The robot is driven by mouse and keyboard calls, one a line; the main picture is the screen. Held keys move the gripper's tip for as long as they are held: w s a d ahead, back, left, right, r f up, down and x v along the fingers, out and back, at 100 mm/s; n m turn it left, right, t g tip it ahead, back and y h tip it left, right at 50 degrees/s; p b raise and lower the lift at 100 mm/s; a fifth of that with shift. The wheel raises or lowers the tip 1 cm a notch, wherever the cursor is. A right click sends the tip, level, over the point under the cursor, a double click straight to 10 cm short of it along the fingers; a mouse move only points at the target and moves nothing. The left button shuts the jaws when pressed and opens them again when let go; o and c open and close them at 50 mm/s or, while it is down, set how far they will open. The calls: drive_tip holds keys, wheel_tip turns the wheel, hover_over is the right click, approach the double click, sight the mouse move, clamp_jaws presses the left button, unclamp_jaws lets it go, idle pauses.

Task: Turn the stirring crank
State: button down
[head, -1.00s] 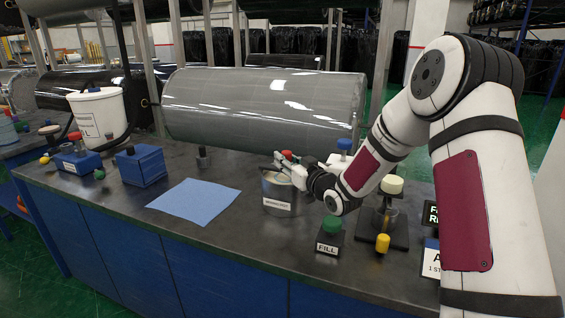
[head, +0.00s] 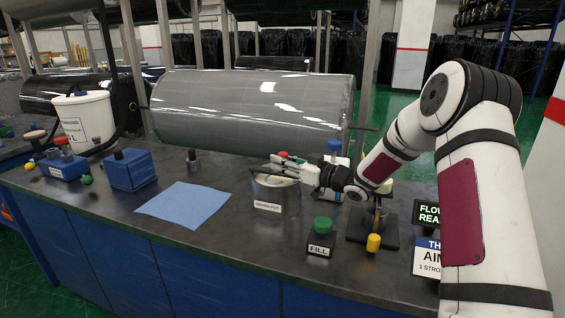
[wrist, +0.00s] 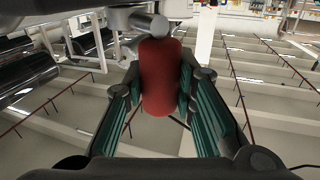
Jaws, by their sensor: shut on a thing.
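The stirring crank has a red handle (head: 284,155), seen above a metal pot (head: 276,196) with a label on its front. In the wrist view the red handle (wrist: 160,78) stands between my two green-padded fingers, below a grey metal bar (wrist: 148,22). My gripper (head: 286,163) is shut on the red handle, reaching in from the right over the pot; it also shows in the wrist view (wrist: 160,95). My fingers partly hide the crank in the head view.
A green FILL button (head: 322,224) and a stand with a yellow knob (head: 373,243) are right of the pot. A blue sheet (head: 183,204) lies left. A large wrapped roll (head: 250,110) is behind. Blue boxes (head: 129,170) and a white bucket (head: 86,120) stand farther left.

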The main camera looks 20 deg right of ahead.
drive_tip(key=c, duration=1.3)
unclamp_jaws()
drive_tip(key=v, duration=1.2)
